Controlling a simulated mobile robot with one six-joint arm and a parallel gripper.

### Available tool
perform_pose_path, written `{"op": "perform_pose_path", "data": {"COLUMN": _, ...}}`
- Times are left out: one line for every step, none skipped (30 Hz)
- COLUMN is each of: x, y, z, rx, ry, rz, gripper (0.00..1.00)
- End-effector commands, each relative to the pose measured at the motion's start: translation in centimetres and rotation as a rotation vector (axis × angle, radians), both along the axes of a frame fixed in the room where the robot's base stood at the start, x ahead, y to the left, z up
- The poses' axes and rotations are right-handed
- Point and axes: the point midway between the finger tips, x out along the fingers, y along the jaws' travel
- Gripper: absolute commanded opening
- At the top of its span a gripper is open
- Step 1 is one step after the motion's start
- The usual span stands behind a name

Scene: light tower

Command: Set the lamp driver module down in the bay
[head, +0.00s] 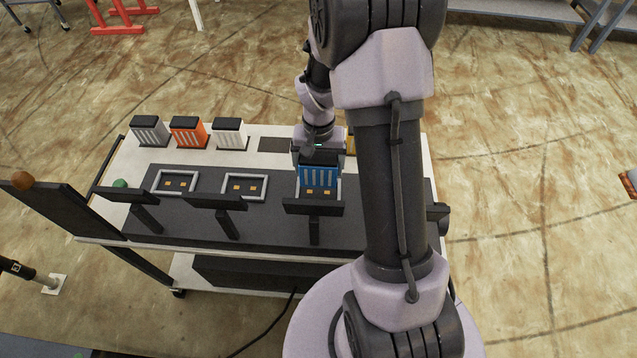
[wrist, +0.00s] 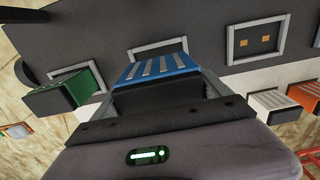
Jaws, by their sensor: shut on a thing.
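The blue module (head: 318,177) has pale ribs and a dark body. My gripper (head: 318,155) is shut on it from above. The module is upright over the back part of a grey-framed bay (head: 339,190), whose two gold contacts show in front of it. In the wrist view, the blue module (wrist: 158,67) sits between the fingers (wrist: 160,98), and the bay frame (wrist: 158,49) shows beyond it. The module covers part of this bay. I cannot tell whether its underside touches anything.
Two empty bays (head: 177,182) (head: 244,187) lie to the left. Grey (head: 149,131), orange (head: 188,131) and white (head: 230,133) modules stand behind. Dark upright plates (head: 313,207) stand before the bays.

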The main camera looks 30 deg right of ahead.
Motion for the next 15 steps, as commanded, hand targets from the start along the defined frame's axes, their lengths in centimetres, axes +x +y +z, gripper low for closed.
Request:
{"op": "perform_pose_path", "data": {"x": 0.0, "y": 0.0, "z": -1.5, "rx": 0.001, "ry": 0.001, "rz": 0.002, "gripper": 0.14}}
{"op": "perform_pose_path", "data": {"x": 0.0, "y": 0.0, "z": -1.9, "rx": 0.000, "ry": 0.000, "rz": 0.002, "gripper": 0.14}}
{"op": "perform_pose_path", "data": {"x": 0.0, "y": 0.0, "z": -2.4, "rx": 0.000, "ry": 0.000, "rz": 0.002, "gripper": 0.14}}
{"op": "perform_pose_path", "data": {"x": 0.0, "y": 0.0, "z": -2.7, "rx": -0.001, "ry": -0.001, "rz": 0.003, "gripper": 0.14}}
{"op": "perform_pose_path", "data": {"x": 0.0, "y": 0.0, "z": -3.0, "rx": -0.001, "ry": -0.001, "rz": 0.003, "gripper": 0.14}}
{"op": "perform_pose_path", "data": {"x": 0.0, "y": 0.0, "z": -3.6, "rx": 0.000, "ry": 0.000, "rz": 0.002, "gripper": 0.14}}
{"op": "perform_pose_path", "data": {"x": 0.0, "y": 0.0, "z": -4.1, "rx": 0.000, "ry": 0.000, "rz": 0.003, "gripper": 0.14}}
{"op": "perform_pose_path", "data": {"x": 0.0, "y": 0.0, "z": -4.7, "rx": 0.000, "ry": 0.000, "rz": 0.003, "gripper": 0.14}}
{"op": "perform_pose_path", "data": {"x": 0.0, "y": 0.1, "z": -5.5, "rx": 0.000, "ry": 0.000, "rz": 0.002, "gripper": 0.14}}
{"op": "perform_pose_path", "data": {"x": 0.0, "y": 0.0, "z": -6.0, "rx": 0.000, "ry": 0.000, "rz": 0.003, "gripper": 0.14}}
{"op": "perform_pose_path", "data": {"x": 0.0, "y": 0.0, "z": -6.3, "rx": 0.000, "ry": 0.000, "rz": 0.003, "gripper": 0.14}}
{"op": "perform_pose_path", "data": {"x": 0.1, "y": 0.0, "z": -6.5, "rx": -0.001, "ry": -0.001, "rz": 0.003, "gripper": 0.14}}
{"op": "perform_pose_path", "data": {"x": 0.1, "y": 0.0, "z": -6.4, "rx": 0.000, "ry": -0.002, "rz": 0.003, "gripper": 0.14}}
{"op": "perform_pose_path", "data": {"x": 0.1, "y": 0.0, "z": -6.3, "rx": -0.001, "ry": -0.003, "rz": 0.003, "gripper": 0.14}}
{"op": "perform_pose_path", "data": {"x": 0.1, "y": 0.0, "z": -6.3, "rx": -0.001, "ry": -0.003, "rz": 0.003, "gripper": 0.14}}
